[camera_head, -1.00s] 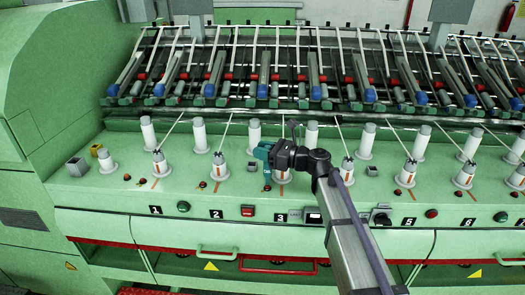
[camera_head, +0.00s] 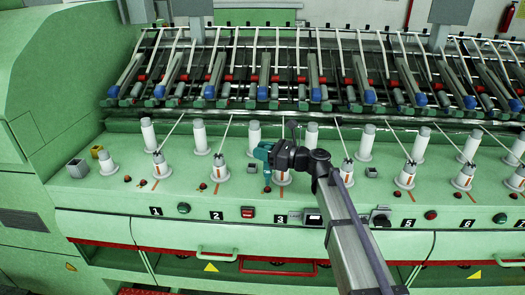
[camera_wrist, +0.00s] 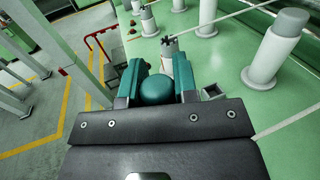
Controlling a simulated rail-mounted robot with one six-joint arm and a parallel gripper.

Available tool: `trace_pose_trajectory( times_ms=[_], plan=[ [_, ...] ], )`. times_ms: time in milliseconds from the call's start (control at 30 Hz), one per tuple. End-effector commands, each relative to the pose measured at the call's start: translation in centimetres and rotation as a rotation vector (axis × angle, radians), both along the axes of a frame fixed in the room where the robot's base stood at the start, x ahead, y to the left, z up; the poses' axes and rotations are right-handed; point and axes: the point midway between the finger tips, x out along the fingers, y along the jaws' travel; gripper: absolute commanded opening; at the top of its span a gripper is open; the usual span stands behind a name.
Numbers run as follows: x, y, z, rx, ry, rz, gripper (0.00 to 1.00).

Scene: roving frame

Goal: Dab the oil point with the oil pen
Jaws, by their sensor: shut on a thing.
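My gripper (camera_head: 262,153) has teal fingers and hangs over the green machine deck near the spindle by number 3. In the wrist view my gripper (camera_wrist: 158,85) is shut on a teal rounded thing (camera_wrist: 157,90), which I take to be the oil pen's top end. The pen's tip is hidden there. In the head view a thin teal part (camera_head: 267,172) reaches down from the fingers towards the deck. A small dark red spot (camera_head: 267,188) lies on the deck just below it, perhaps the oil point. I cannot tell whether they touch.
White spindles stand in rows on the deck, such as one left of the gripper (camera_head: 220,168) and a grey-topped one (camera_wrist: 275,45). A small grey box (camera_head: 252,167) sits close by. A grey box (camera_head: 77,167) and a yellow box (camera_head: 96,151) stand at the left end.

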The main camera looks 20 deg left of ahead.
Motion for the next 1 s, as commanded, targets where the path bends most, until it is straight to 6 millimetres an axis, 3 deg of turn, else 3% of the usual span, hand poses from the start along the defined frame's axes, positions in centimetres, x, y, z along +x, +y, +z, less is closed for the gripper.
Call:
trace_pose_trajectory(
  times_ms=[67, 1000],
  plan=[
    [0.00, 0.00, -0.72, 0.000, 0.000, 0.000, 0.04],
    [0.00, 0.00, -0.96, 0.000, 0.000, 0.000, 0.04]
  ],
)
